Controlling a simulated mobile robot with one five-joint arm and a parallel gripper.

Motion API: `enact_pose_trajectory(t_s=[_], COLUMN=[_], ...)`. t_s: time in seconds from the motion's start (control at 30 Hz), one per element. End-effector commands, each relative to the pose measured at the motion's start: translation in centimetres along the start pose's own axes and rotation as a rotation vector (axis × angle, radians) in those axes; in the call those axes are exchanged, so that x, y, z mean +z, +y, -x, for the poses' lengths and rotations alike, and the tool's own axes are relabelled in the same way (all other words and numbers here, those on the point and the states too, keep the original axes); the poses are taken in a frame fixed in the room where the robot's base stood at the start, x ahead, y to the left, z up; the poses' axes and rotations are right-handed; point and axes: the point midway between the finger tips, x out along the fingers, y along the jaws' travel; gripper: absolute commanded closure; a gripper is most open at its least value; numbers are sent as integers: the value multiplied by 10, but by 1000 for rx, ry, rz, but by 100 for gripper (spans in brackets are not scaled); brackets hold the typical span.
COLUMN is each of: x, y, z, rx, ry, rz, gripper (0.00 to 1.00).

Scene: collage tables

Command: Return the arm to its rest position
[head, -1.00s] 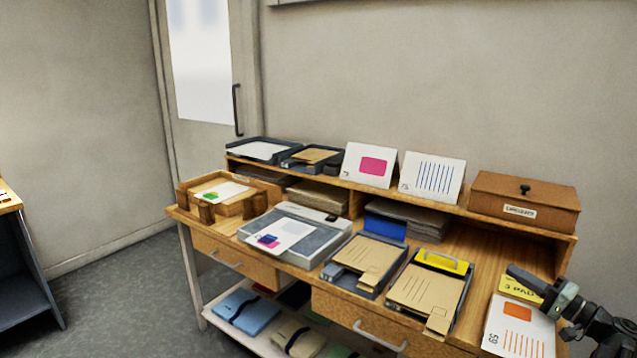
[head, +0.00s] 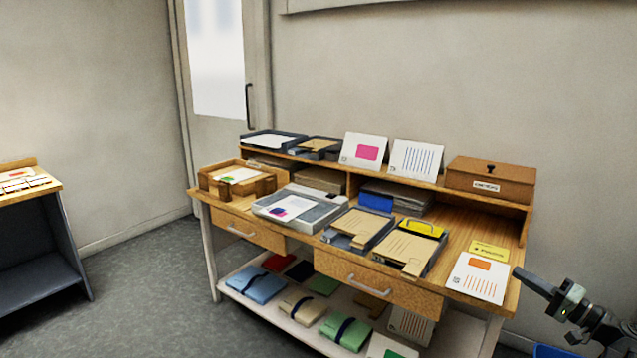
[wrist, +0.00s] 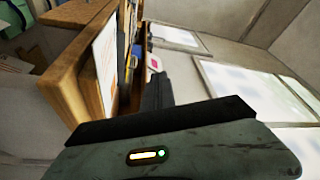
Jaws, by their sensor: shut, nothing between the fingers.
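My gripper (head: 530,279) shows at the right edge in the head view, on my dark arm. It is shut and empty. It is off the right end of the wooden collage desk (head: 465,240), apart from it as far as I can tell. In the wrist view my gripper's grey-green body fills the bottom, and the dark fingers (wrist: 157,92) stand above it. The desk's wooden edge (wrist: 65,90) shows sideways at the left there.
A card with orange stripes (head: 478,280) and a yellow label (head: 489,249) lie at the desk's right end. Trays, cards and a wooden box (head: 490,180) stand further along. Another table (head: 45,190) is at the left. Grey floor (head: 150,300) lies open between.

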Motion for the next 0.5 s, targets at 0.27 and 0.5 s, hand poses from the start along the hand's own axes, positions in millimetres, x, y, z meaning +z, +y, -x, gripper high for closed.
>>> enact_pose_trajectory(t_s=[0.27, 0.5], x=[28, 70], y=[-4, -12], z=[-53, -115], rx=[-35, -78], ry=[-77, -174], rz=[-13, -29], gripper=[100, 100])
